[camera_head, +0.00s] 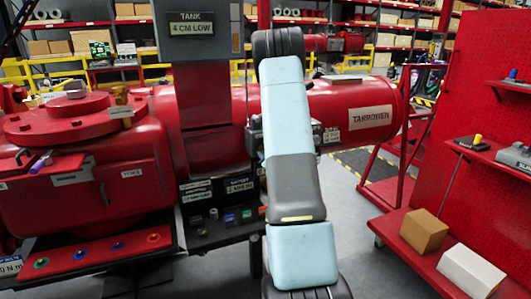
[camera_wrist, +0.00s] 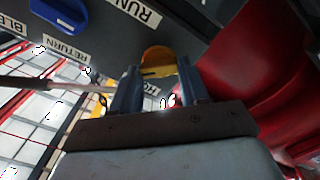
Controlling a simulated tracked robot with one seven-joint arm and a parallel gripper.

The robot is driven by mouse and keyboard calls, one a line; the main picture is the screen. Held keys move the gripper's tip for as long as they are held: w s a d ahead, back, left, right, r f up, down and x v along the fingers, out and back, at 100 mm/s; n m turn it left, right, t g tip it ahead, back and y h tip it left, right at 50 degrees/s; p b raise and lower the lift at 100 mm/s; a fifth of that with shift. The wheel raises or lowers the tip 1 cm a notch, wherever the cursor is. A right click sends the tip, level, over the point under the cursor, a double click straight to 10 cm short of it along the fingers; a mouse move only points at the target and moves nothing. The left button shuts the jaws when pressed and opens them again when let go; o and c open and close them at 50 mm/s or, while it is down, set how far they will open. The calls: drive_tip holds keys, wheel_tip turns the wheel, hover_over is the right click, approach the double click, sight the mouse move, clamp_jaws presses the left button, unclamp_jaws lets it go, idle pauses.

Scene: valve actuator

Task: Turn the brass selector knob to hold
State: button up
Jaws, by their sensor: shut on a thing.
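The brass selector knob (camera_wrist: 157,56) shows in the wrist view as a rounded orange-yellow piece between my two fingertips. My gripper (camera_wrist: 158,72) is shut on it, one blue-grey finger on each side. A label reading "HO..." (camera_wrist: 152,89) shows between the fingers, the rest covered. Labels "RUN" (camera_wrist: 137,10) and "RETURN" (camera_wrist: 68,45) are on the grey panel. Which label the knob points at I cannot tell. In the head view my arm hides my gripper, and I cannot make out the brass knob there.
A blue knob (camera_wrist: 62,14) sits on the same panel near a partly cut-off "BLE..." label. In the head view the red actuator body (camera_head: 90,170) fills the left. A red shelf rack (camera_head: 470,150) with boxes stands on the right.

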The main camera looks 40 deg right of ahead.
drive_tip(key=shift+a+f+n, duration=0.1)
drive_tip(key=shift+n, duration=1.3)
drive_tip(key=shift+a+f+n, duration=0.1)
drive_tip(key=shift+f+n, duration=0.05)
drive_tip(key=shift+n, duration=1.25)
drive_tip(key=shift+a+f+n, duration=0.1)
drive_tip(key=shift+n, duration=1.3)
drive_tip(key=shift+f, duration=0.1)
drive_tip(key=o, duration=1.1)
drive_tip(key=shift+d, duration=0.1)
drive_tip(key=shift+c, duration=0.2)
drive_tip(key=shift+r, duration=0.2)
drive_tip(key=v, duration=1.3)
drive_tip(key=shift+s, duration=0.4)
drive_tip(key=shift+w, duration=0.1)
